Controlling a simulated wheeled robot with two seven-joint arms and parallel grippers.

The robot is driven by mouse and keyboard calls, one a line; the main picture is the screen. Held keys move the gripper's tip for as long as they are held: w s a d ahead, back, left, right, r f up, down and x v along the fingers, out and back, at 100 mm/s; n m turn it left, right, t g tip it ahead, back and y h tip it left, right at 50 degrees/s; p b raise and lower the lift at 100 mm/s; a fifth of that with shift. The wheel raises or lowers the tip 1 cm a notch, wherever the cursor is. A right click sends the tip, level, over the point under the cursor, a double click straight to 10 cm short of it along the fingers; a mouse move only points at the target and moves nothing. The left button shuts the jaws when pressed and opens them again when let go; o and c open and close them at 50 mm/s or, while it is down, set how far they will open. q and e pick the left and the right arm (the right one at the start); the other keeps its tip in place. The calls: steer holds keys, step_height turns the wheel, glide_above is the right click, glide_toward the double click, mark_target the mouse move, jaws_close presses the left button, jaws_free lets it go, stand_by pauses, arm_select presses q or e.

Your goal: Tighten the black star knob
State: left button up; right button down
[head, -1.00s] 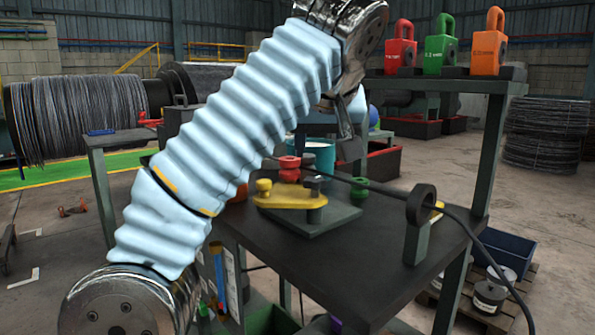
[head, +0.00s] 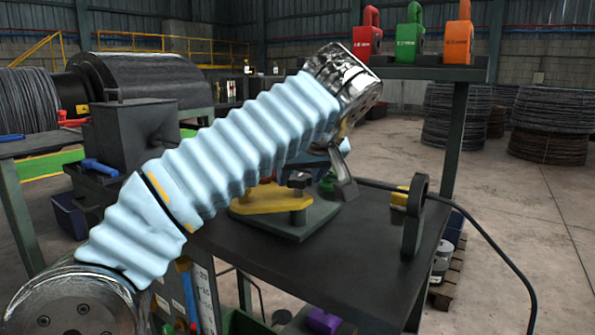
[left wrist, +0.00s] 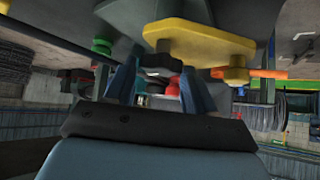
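The black star knob (head: 299,179) sits on top of a grey post at the right end of a yellow clamp plate (head: 265,199). The plate is on a grey-green base plate (head: 298,228) on the dark table. In the left wrist view the yellow plate (left wrist: 200,42) and the dark knob (left wrist: 157,73) show upside down. My left gripper (left wrist: 160,88) is open, its blue fingers apart on either side of the knob in that picture. Whether they touch it I cannot tell. In the head view my forearm hides most of this gripper. My right gripper is out of view.
A black ring stand (head: 413,217) with a cable through it stands at the table's right. Padlock-shaped weights (head: 409,43) stand on a raised shelf. The table's front (head: 330,285) is clear.

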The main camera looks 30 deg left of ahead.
arm_select(q)
steer(key=c, duration=0.7)
steer(key=shift+o, duration=0.2)
steer(key=shift+s+a+m+t+h+b, duration=0.15)
steer(key=shift+m+t+h+b, duration=0.2)
steer(key=shift+m, duration=0.25)
steer(key=shift+m+t+h, duration=0.45)
steer(key=shift+m+h, duration=0.3)
steer(key=shift+m, duration=0.25)
steer(key=o, duration=0.8)
